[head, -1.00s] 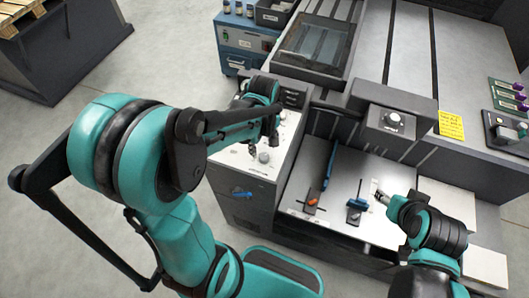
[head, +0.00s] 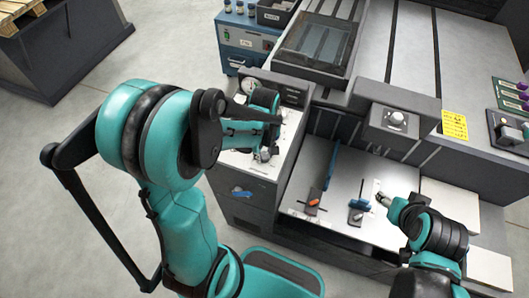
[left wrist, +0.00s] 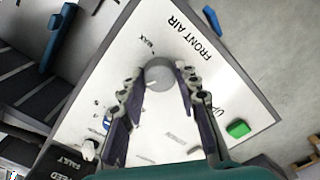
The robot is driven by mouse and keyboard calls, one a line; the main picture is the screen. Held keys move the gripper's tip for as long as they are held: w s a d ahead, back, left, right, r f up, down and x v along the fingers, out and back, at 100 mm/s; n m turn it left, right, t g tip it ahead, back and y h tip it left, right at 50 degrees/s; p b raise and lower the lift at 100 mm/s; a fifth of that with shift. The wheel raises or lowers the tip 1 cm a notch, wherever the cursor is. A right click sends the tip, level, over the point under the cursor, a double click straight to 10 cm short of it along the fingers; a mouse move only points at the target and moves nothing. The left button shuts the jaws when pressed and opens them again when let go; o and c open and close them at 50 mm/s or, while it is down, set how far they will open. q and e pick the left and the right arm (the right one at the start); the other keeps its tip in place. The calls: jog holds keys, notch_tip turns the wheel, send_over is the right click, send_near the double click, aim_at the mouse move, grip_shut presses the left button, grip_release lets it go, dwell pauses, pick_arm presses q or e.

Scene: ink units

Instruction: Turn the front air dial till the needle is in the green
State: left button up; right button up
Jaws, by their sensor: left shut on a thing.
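The front air dial (left wrist: 159,75) is a round grey knob on a white panel (left wrist: 205,75) lettered FRONT AIR and MAX. In the left wrist view, my left gripper (left wrist: 158,88) has its fingers on both sides of the dial and is shut on it. In the head view the left gripper (head: 265,153) is at the white panel, partly hidden by my arm. A pale round face (head: 249,85), seemingly the gauge, shows behind my left wrist; its needle cannot be read. My right gripper (head: 383,199) is over the pale worktop; its fingers are too small to judge.
A green button (left wrist: 238,129) sits on the panel near the dial. A blue handle (head: 241,192) is on the cabinet front below. Blue and orange-tipped levers (head: 313,202) stand on the worktop. Another knob (head: 397,118) is on the dark box behind.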

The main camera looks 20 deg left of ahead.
aim_at(265, 155)
pick_arm(q)
jog(key=shift+m, duration=0.3)
jog(key=m, duration=0.4)
jog(key=shift+b, duration=0.4)
jog(key=m, duration=0.5)
dwell(0.3)
jog(key=o, duration=1.2)
jog(key=shift+c, duration=0.2)
jog(key=shift+r, duration=0.1)
notch_tip(265, 155, up, 12)
